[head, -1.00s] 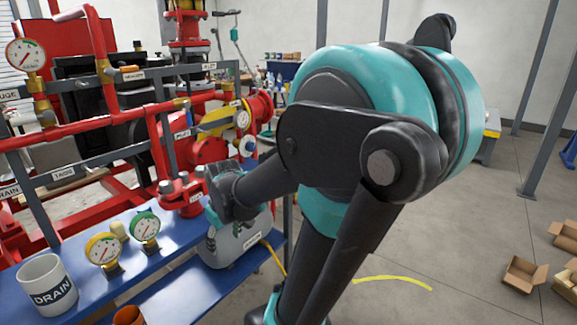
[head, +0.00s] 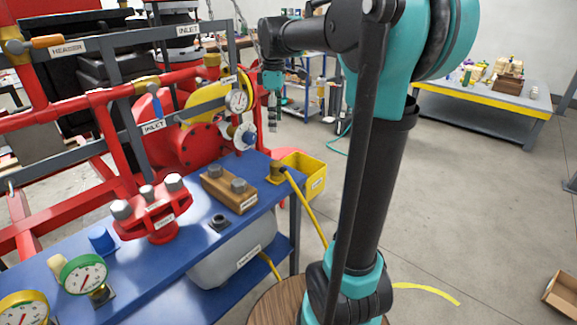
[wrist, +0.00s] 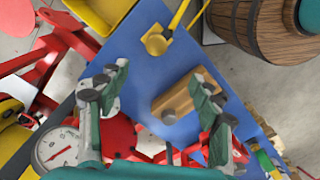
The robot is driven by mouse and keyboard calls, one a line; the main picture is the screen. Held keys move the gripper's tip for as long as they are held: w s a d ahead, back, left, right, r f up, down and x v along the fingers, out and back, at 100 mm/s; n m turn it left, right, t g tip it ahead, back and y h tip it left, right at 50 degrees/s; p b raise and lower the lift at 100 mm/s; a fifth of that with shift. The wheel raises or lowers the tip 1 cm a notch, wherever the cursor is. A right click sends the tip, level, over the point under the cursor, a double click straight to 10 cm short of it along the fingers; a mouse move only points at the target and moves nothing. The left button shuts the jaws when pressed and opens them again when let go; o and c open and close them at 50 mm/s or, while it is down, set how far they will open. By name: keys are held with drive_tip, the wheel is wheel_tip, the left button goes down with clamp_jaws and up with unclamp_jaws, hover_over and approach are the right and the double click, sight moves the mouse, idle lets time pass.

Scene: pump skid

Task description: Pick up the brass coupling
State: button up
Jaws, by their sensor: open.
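The brass coupling (head: 277,173) sits at the far right end of the blue bench, at the end of a yellow hose. In the wrist view the brass coupling (wrist: 157,43) shows as a round brass piece on the blue surface, beyond my fingertips. My gripper (head: 272,122) hangs above the far end of the bench, in front of the red pump. In the wrist view my gripper (wrist: 160,75) has its two fingers spread with nothing held between them. The coupling is apart from both fingers.
A wooden block with bolts (head: 229,190) lies near the coupling. A yellow bin (head: 308,176) is at the bench end. The red flanged fitting (head: 160,215), black fitting (head: 220,222) and gauges (head: 84,275) stand on the bench. A wooden barrel (wrist: 245,30) is beside it.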

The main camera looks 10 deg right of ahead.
approach(277, 163)
wheel_tip(277, 163, down, 5)
drive_tip(key=shift+s+f, duration=0.15)
drive_tip(key=shift+w+f, duration=0.15)
drive_tip(key=shift+f, duration=1.15)
drive_tip(key=shift+w+f, duration=0.15)
drive_tip(key=shift+f, duration=1.1)
drive_tip(key=c, duration=1.4)
